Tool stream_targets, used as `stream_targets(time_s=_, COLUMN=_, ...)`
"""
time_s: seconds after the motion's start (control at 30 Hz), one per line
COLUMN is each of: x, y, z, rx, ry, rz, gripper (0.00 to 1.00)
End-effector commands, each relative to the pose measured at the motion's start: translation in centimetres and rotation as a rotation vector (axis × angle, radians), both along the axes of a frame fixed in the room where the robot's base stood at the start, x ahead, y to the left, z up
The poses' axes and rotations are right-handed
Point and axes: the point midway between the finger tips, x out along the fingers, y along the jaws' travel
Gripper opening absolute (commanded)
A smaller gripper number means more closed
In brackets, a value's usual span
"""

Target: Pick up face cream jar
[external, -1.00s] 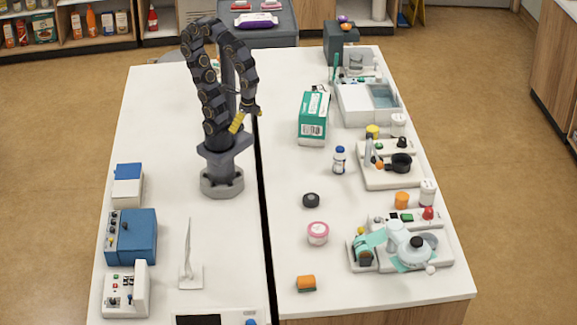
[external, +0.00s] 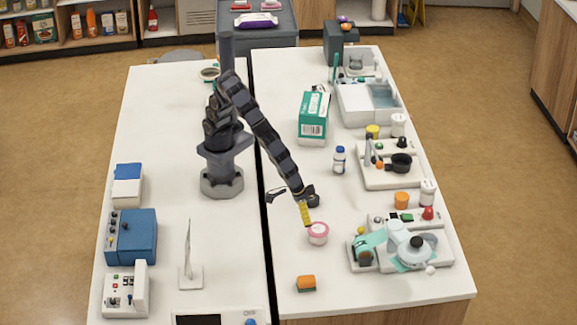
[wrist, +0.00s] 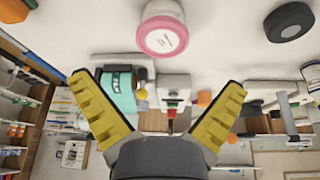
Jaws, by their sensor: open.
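The face cream jar appears to be the small white jar with a pink lid (external: 318,233), upright on the right-hand white table. It also shows in the wrist view (wrist: 163,30), at the top centre, with its pink rim and a pale label on top. My gripper (external: 305,215) is just above and behind the jar in the external view. In the wrist view my gripper (wrist: 160,108) has its two yellow-padded fingers spread wide with nothing between them. The jar lies beyond the fingertips, apart from them.
A black round object (wrist: 288,21) lies close to the jar, partly behind my gripper in the external view. A teal-and-white device (external: 400,245) stands right of the jar. A white bottle with blue cap (external: 339,160) stands behind.

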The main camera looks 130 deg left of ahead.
Motion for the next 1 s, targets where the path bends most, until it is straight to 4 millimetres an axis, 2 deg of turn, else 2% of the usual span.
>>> stream_targets(time_s=0.2, x=0.6, y=0.6, z=-2.2, rx=0.0, ry=0.002, rz=0.002, gripper=1.0)
stream_targets(time_s=0.37, x=0.9, y=0.9, z=-3.2, rx=0.0, ry=0.004, rz=0.002, gripper=1.0)
stream_targets(time_s=0.63, x=2.0, y=1.8, z=-6.6, rx=-0.001, ry=0.001, rz=0.001, gripper=1.0)
stream_targets(time_s=0.9, x=2.2, y=1.9, z=-7.1, rx=-0.001, ry=0.0, rz=0.0, gripper=1.0)
stream_targets(time_s=0.97, x=2.2, y=1.9, z=-7.1, rx=-0.001, ry=0.0, rz=0.0, gripper=0.74)
stream_targets(time_s=1.0, x=2.2, y=1.9, z=-7.1, rx=-0.001, ry=0.001, rz=0.0, gripper=0.57)
